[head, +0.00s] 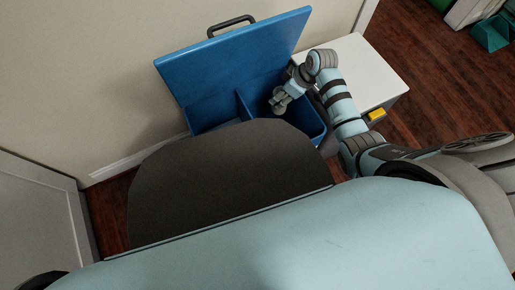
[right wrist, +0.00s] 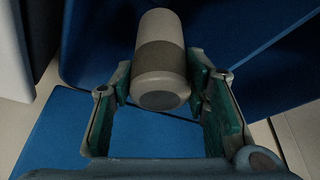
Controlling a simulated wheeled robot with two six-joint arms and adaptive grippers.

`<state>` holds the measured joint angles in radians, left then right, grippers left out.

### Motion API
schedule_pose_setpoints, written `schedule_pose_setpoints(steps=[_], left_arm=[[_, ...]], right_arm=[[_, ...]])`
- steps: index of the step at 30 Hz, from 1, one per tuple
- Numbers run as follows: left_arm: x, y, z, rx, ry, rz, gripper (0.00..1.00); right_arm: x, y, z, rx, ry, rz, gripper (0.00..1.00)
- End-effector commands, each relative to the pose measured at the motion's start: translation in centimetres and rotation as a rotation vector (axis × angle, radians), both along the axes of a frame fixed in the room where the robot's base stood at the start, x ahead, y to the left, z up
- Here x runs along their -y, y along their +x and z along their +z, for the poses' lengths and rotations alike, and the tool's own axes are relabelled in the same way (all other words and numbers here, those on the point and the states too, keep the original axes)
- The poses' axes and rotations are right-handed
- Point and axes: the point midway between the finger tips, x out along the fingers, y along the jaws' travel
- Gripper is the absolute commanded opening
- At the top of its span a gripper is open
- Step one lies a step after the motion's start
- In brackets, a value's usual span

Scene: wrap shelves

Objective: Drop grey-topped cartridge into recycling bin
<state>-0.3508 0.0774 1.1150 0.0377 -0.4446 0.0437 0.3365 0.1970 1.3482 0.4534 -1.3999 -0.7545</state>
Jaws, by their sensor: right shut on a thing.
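The blue recycling bin (head: 312,128) stands against the wall in the head view, with its lid (head: 235,65) raised. A divider (head: 243,106) splits its inside into compartments. My right gripper (head: 283,100) is over the right compartment. In the right wrist view my right gripper (right wrist: 160,74) is shut on the cartridge (right wrist: 161,58), a pale cylinder with a darker grey band and a dark round end facing the camera. Blue bin surfaces show behind and below it. The cartridge is small and hard to make out in the head view. My left gripper is not in view.
A white-topped cabinet (head: 378,70) stands right of the bin, with a yellow item (head: 376,115) at its front. Green containers (head: 490,35) are at the far right. A pale door (head: 40,210) is at the left. Wooden floor (head: 430,95) is clear at the right.

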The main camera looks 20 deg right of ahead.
Motion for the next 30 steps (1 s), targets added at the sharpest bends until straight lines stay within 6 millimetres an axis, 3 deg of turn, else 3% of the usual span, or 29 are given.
schedule_pose_setpoints(steps=[6, 7, 11, 22, 26, 30], left_arm=[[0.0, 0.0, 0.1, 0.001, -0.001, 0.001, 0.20], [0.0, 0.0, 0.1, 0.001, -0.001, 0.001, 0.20], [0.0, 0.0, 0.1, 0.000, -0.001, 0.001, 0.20], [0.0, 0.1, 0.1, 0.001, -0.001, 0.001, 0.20], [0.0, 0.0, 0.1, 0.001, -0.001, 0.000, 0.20], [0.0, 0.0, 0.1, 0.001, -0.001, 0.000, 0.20]], right_arm=[[0.0, 0.0, 0.1, 0.000, 0.000, 0.000, 0.10], [0.0, 0.0, 0.1, 0.000, 0.000, 0.000, 0.47], [0.0, 0.0, 0.1, 0.000, 0.000, 0.000, 0.65], [0.2, -0.2, 0.7, 0.001, -0.001, 0.000, 0.65], [0.9, -0.9, 3.2, 0.005, -0.004, 0.002, 0.65], [2.0, -2.0, 6.9, 0.006, -0.004, 0.000, 0.65]])
